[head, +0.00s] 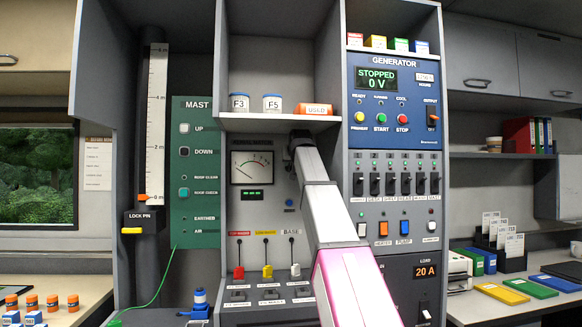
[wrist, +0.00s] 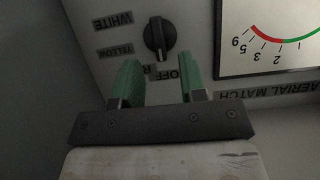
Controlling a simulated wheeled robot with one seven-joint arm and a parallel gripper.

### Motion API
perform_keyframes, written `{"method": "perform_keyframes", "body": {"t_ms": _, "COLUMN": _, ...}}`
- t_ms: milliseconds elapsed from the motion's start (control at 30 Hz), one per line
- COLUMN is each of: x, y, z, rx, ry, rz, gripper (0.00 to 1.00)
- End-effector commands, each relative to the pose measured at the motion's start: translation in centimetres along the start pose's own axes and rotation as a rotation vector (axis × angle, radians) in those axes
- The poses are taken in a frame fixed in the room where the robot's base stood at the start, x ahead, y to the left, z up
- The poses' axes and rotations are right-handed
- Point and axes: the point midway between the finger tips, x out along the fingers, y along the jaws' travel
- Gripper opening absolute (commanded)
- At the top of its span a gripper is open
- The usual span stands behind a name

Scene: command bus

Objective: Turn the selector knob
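The selector knob (wrist: 157,40) is a round black knob with a raised bar, on a pale panel in the upper middle of the wrist view. Its labels appear upside down: WHITE, YELLOW, one partly hidden starting with R, and OFF. The bar stands nearly upright in the picture; I cannot tell which end is the pointer. My gripper (wrist: 162,70) is open and empty. Its two green fingers point at the panel, below the knob in the picture, one to either side of it and apart from it. In the head view my arm hides the knob and the fingers.
An aerial match meter (wrist: 272,40) sits right of the knob in the wrist view; the meter (head: 252,166) also shows in the head view. The generator panel (head: 396,110) stands to the right.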

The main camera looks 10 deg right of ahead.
Motion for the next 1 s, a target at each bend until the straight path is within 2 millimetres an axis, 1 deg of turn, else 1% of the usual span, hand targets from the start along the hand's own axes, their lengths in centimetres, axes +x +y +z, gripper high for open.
{"method": "perform_keyframes", "body": {"t_ms": 33, "x": 1.0, "y": 0.0, "z": 0.0, "rx": 0.0, "ry": -0.002, "rz": 0.0, "gripper": 0.38}}
{"method": "perform_keyframes", "body": {"t_ms": 100, "x": 2.0, "y": 0.0, "z": 0.0, "rx": 0.0, "ry": -0.001, "rz": -0.001, "gripper": 0.38}}
{"method": "perform_keyframes", "body": {"t_ms": 233, "x": 3.1, "y": 0.0, "z": 0.0, "rx": -0.001, "ry": 0.0, "rz": -0.001, "gripper": 0.38}}
{"method": "perform_keyframes", "body": {"t_ms": 400, "x": 3.8, "y": 0.0, "z": 0.1, "rx": -0.001, "ry": 0.0, "rz": -0.001, "gripper": 0.38}}
{"method": "perform_keyframes", "body": {"t_ms": 633, "x": 3.8, "y": 0.0, "z": 0.1, "rx": -0.001, "ry": 0.001, "rz": -0.001, "gripper": 0.38}}
{"method": "perform_keyframes", "body": {"t_ms": 667, "x": 3.8, "y": 0.0, "z": 0.1, "rx": -0.001, "ry": 0.001, "rz": -0.001, "gripper": 0.35}}
{"method": "perform_keyframes", "body": {"t_ms": 700, "x": 3.8, "y": 0.0, "z": 0.1, "rx": -0.001, "ry": 0.001, "rz": -0.001, "gripper": 0.22}}
{"method": "perform_keyframes", "body": {"t_ms": 767, "x": 3.8, "y": 0.0, "z": 0.1, "rx": -0.001, "ry": 0.001, "rz": -0.001, "gripper": 0.03}}
{"method": "perform_keyframes", "body": {"t_ms": 800, "x": 3.8, "y": 0.0, "z": 0.1, "rx": -0.001, "ry": 0.001, "rz": -0.001, "gripper": 0.0}}
{"method": "perform_keyframes", "body": {"t_ms": 1000, "x": 3.8, "y": 0.0, "z": 0.1, "rx": 0.003, "ry": 0.001, "rz": -0.003, "gripper": 0.0}}
